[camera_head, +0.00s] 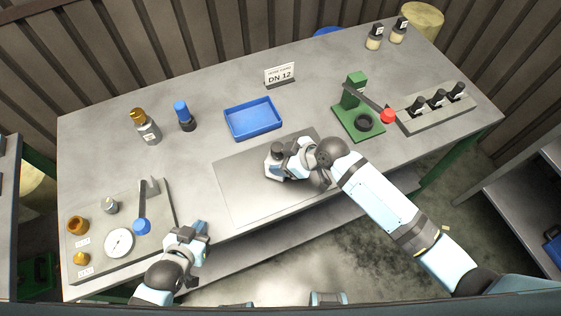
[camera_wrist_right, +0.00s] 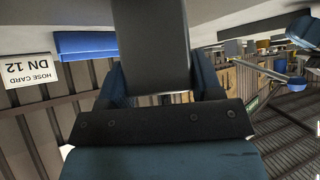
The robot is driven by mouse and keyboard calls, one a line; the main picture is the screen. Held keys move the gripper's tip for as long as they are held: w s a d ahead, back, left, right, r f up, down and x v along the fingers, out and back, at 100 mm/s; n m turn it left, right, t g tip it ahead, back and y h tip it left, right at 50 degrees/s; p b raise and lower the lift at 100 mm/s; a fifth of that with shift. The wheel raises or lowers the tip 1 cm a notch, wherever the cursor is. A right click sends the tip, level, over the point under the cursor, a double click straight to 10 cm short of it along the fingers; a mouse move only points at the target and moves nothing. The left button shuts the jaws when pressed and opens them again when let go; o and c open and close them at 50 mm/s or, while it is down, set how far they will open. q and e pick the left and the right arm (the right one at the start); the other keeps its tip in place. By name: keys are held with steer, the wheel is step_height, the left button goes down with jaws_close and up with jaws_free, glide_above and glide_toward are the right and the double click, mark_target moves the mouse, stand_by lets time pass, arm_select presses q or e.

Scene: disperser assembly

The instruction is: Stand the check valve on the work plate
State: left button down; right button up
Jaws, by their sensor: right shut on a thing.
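My right gripper (camera_head: 286,160) is shut on a grey part with a dark round top (camera_head: 276,149), which I take to be the check valve. In the right wrist view, a dark grey body (camera_wrist_right: 152,45) stands between the fingers. The part is at the upper middle of the flat metal work plate (camera_head: 240,195); its lower end is hidden, so I cannot tell if it touches the plate. My left gripper (camera_head: 200,229) is over the bench's front edge, left of the plate, with nothing visible in it; its finger gap is unclear.
A blue tray (camera_head: 254,131) lies behind the plate. A green lever press (camera_head: 358,115) and a grey rack (camera_head: 437,108) stand right. A brass-capped part (camera_head: 145,125) and a blue-capped part (camera_head: 184,116) stand left. A gauge board (camera_head: 95,240) lies front left.

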arm_select(q)
steer(key=shift+w+f, duration=0.25)
steer(key=shift+f, duration=0.2)
arm_select(e)
steer(key=shift+w+a+f, duration=0.1)
steer(key=shift+f, duration=0.3)
arm_select(q)
steer(key=shift+w+r, duration=0.3)
steer(key=shift+r, duration=0.05)
arm_select(e)
steer(key=shift+r, duration=0.15)
arm_select(q)
steer(key=shift+s+d, duration=0.1)
steer(key=shift+d, duration=0.05)
arm_select(e)
steer(key=o, duration=1.3)
steer(key=shift+f, duration=0.2)
